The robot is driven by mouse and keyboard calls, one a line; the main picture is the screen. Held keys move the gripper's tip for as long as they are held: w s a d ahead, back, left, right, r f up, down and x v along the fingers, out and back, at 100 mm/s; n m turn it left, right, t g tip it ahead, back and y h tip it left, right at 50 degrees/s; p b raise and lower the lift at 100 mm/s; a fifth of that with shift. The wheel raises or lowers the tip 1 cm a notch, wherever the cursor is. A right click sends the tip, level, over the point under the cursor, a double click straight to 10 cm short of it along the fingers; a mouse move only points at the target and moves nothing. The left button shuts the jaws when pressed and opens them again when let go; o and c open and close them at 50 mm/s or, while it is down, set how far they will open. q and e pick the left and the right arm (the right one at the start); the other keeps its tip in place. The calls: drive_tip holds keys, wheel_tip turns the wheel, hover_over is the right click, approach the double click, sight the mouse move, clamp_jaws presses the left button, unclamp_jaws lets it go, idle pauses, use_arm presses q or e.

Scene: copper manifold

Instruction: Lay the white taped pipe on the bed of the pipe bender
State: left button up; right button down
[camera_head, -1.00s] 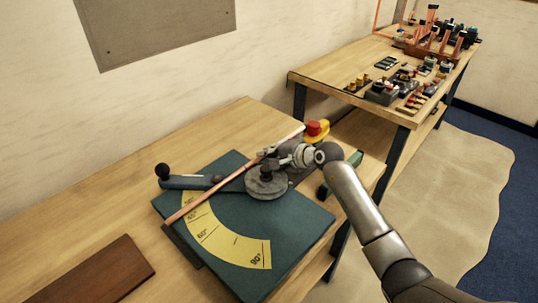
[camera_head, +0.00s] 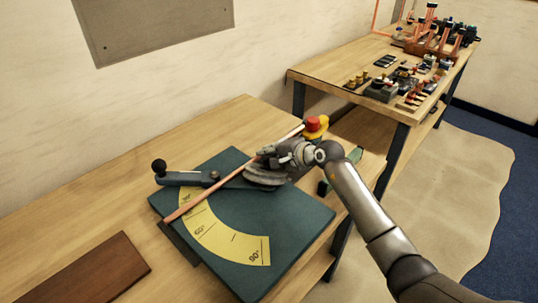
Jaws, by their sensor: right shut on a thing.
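The copper pipe (camera_head: 213,196) lies slantwise over the dark green bed of the pipe bender (camera_head: 285,225). Its near end reaches past the bed's left edge, and its far end points at the red button. My right gripper (camera_head: 274,157) is shut on the pipe near the bender's round grey former (camera_head: 265,176), partly hiding both. I cannot tell whether the pipe touches the bed. My left gripper is not in view.
The bender's lever with a black knob (camera_head: 159,166) sticks out left. A red button on a yellow base (camera_head: 313,124) stands behind the gripper. A brown board (camera_head: 98,272) lies front left. A second bench (camera_head: 400,105) holds many fittings.

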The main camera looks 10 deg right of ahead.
drive_tip(key=shift+d+f+b, duration=0.25)
drive_tip(key=shift+f+b, duration=0.25)
drive_tip(key=shift+f, duration=0.2)
drive_tip(key=shift+w+r, duration=0.1)
drive_tip(key=shift+r, duration=0.05)
drive_tip(key=shift+w+d+r+b, duration=0.25)
drive_tip(key=shift+d+b, duration=0.1)
drive_tip(key=shift+b, duration=0.15)
idle(0.3)
drive_tip(key=c, duration=1.4)
unclamp_jaws()
drive_tip(key=shift+f, duration=0.1)
drive_tip(key=v, duration=1.2)
drive_tip(key=shift+w+r, duration=0.15)
drive_tip(key=shift+r, duration=0.05)
